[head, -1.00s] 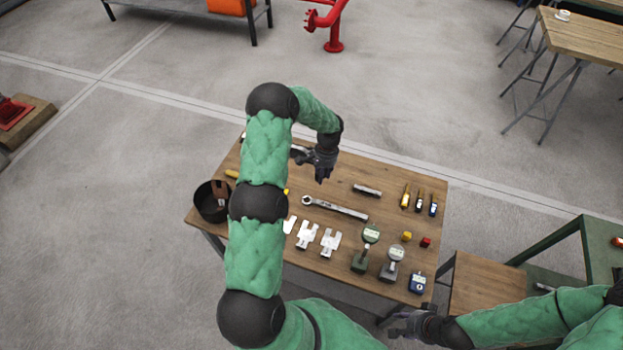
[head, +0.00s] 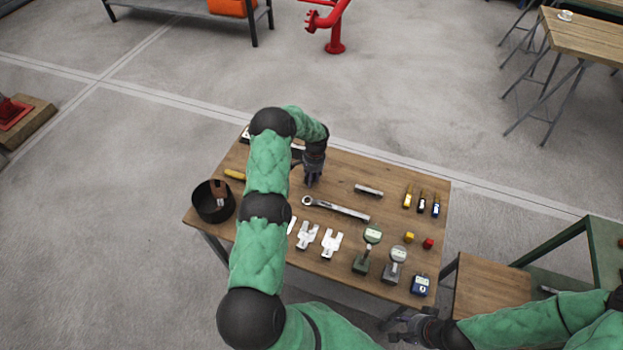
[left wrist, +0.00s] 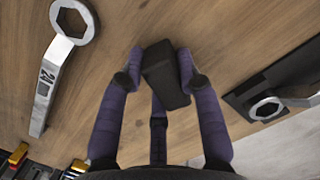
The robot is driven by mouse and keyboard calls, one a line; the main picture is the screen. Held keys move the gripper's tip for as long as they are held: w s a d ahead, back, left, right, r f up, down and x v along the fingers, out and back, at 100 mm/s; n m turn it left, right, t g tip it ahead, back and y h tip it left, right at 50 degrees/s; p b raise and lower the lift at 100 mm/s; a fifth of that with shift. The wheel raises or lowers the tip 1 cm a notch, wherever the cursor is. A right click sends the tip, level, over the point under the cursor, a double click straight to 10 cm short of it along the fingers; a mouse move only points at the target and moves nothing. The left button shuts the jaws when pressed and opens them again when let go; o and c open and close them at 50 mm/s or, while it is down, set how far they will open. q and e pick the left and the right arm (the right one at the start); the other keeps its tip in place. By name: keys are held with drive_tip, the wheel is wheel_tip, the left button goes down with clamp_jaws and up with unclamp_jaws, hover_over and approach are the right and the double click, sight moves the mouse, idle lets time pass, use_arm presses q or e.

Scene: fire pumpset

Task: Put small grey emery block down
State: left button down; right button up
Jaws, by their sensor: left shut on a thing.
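In the left wrist view a small dark grey block (left wrist: 165,75) sits between the fingers of my left gripper (left wrist: 162,78), which is shut on it. Wood tabletop lies behind the block; I cannot tell whether the block touches it. In the head view my left gripper (head: 312,180) points down over the far middle part of the wooden table (head: 335,178), and the block is too small to make out there. My right gripper (head: 400,325) is off the near edge of the table, low in the view; its fingers are too small to read.
A large wrench (head: 337,209) lies near my left gripper, and a short metal bar (head: 368,191) is to its right. White open-end heads (head: 307,236), gauges (head: 371,236) and screwdrivers (head: 421,203) occupy the table. A black pot (head: 213,205) stands at the left corner.

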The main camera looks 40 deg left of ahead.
use_arm(q)
drive_tip(key=shift+f, duration=0.15)
drive_tip(key=c, duration=0.9)
unclamp_jaws()
drive_tip(key=shift+o, duration=0.2)
drive_tip(key=shift+r, duration=0.2)
drive_tip(key=shift+r, duration=0.35)
wheel_tip(320, 180, up, 11)
drive_tip(key=w+p, duration=0.1)
drive_tip(key=p, duration=0.1)
drive_tip(key=shift+w, duration=0.25)
drive_tip(key=shift+r, duration=0.1)
